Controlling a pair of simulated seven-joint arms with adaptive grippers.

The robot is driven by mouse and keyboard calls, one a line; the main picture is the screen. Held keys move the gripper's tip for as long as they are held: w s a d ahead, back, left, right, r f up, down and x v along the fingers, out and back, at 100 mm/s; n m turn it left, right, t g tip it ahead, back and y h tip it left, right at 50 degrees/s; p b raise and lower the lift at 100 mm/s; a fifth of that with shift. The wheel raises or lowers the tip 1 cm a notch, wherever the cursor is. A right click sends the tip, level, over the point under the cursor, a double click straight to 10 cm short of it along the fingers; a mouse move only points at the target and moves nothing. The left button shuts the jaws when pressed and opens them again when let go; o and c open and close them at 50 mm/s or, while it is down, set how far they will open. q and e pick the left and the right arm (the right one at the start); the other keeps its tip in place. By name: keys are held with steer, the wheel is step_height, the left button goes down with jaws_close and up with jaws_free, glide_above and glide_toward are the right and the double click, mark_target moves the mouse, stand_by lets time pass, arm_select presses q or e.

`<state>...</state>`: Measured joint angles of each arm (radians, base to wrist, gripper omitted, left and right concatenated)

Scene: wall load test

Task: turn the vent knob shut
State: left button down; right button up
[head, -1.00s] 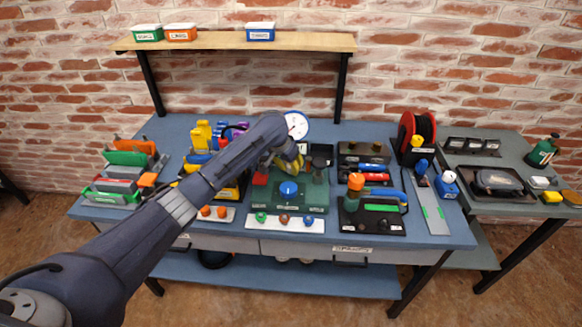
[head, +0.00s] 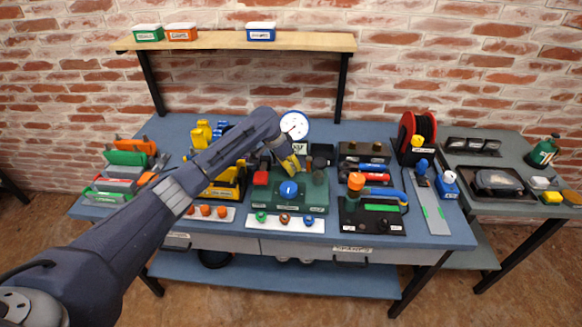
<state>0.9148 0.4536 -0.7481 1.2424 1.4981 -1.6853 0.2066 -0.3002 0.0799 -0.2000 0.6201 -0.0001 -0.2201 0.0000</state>
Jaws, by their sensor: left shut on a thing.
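A green test station (head: 262,200) stands at the middle of the bench. My left gripper (head: 291,164) comes down on the rear middle of the station, behind the blue knob. Its yellow-marked fingers are shut on what looks like the vent knob, which the fingers and wrist mostly hide. I cannot read the knob's angle. My right gripper is not in view.
In front is a white strip (head: 258,222) with several small knobs. To the right stand a black panel with an orange knob (head: 356,181) and a red reel (head: 407,132). Yellow parts (head: 203,133) lie left, partly behind my arm. A shelf (head: 200,42) spans the back.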

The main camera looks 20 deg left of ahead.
arm_select(q)
steer(key=m+g, duration=0.1)
steer(key=m, duration=0.2)
steer(key=m+g+h, duration=0.1)
steer(key=m, duration=0.2)
steer(key=shift+w+d+r+m, duration=0.1)
steer(key=shift+w+r+m, duration=0.05)
steer(key=shift+m, duration=0.15)
steer(key=shift+d+m+g, duration=0.1)
steer(key=shift+m+g, duration=0.55)
steer(key=shift+m, duration=0.75)
steer(key=shift+m+g, duration=0.65)
steer(key=shift+m, duration=0.75)
steer(key=c, duration=1.3)
jaws_free()
steer(key=shift+a+r, duration=0.2)
steer(key=shift+a, duration=0.05)
steer(key=v, duration=1.1)
